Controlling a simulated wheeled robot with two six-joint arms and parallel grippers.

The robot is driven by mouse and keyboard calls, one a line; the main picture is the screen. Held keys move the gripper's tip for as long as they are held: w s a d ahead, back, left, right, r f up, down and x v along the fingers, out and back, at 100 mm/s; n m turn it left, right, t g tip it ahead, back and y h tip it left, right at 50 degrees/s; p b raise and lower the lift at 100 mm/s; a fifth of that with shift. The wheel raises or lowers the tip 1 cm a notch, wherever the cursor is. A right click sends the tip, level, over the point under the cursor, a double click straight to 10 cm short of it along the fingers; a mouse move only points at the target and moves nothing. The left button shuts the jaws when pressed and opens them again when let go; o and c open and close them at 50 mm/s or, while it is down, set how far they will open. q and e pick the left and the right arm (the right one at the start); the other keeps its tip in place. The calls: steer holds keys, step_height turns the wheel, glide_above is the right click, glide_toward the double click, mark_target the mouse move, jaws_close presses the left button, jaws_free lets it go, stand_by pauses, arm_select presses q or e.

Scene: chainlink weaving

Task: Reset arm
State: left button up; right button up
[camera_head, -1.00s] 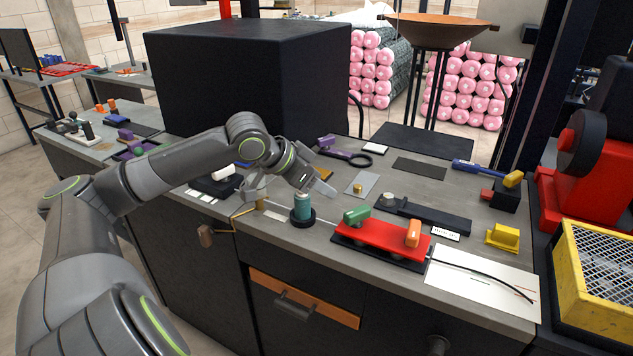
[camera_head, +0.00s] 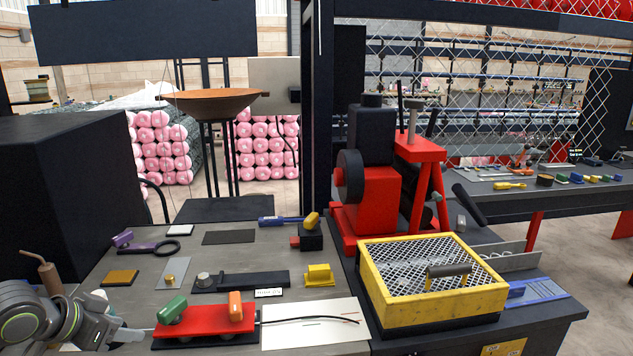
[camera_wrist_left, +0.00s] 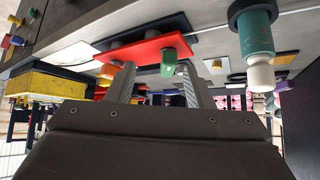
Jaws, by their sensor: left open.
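My left gripper (camera_head: 124,330) is at the lower left of the head view, beside the left end of the red block (camera_head: 205,321). The block carries a green knob (camera_head: 172,309) and an orange knob (camera_head: 235,305). In the left wrist view my left gripper (camera_wrist_left: 157,72) has its two fingers apart with nothing between them. That view is upside down and shows the red block (camera_wrist_left: 138,52) beyond the fingers and a teal bottle (camera_wrist_left: 257,35) to one side. My right gripper is in neither view.
A large black box (camera_head: 70,190) stands at the left. A yellow mesh-topped crate (camera_head: 430,318) and a red machine (camera_head: 375,205) stand to the right. Small tools and a white sheet (camera_head: 318,335) lie on the grey bench (camera_head: 140,298).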

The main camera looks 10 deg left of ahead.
arm_select(q)
steer(key=s+d+f+g+y, duration=0.1)
steer(key=s+d+f, duration=0.2)
steer(key=s+f, duration=0.35)
steer(key=s+d+f, duration=0.3)
steer(key=s+f, duration=0.1)
steer(key=f, duration=0.6)
steer(key=s+d+f+n+g+y, duration=0.2)
steer(key=s, duration=0.6)
steer(key=s+d+f+n+g+y, duration=0.1)
steer(key=s+d+f+n, duration=0.15)
steer(key=s, duration=0.45)
step_height(320, 180, down, 27)
steer(key=s+a+g, duration=0.1)
steer(key=a+g, duration=0.1)
steer(key=s+d+f, duration=0.1)
steer(key=s+f, duration=1.3)
steer(key=shift+s+g, duration=0.2)
steer(key=shift+g, duration=0.1)
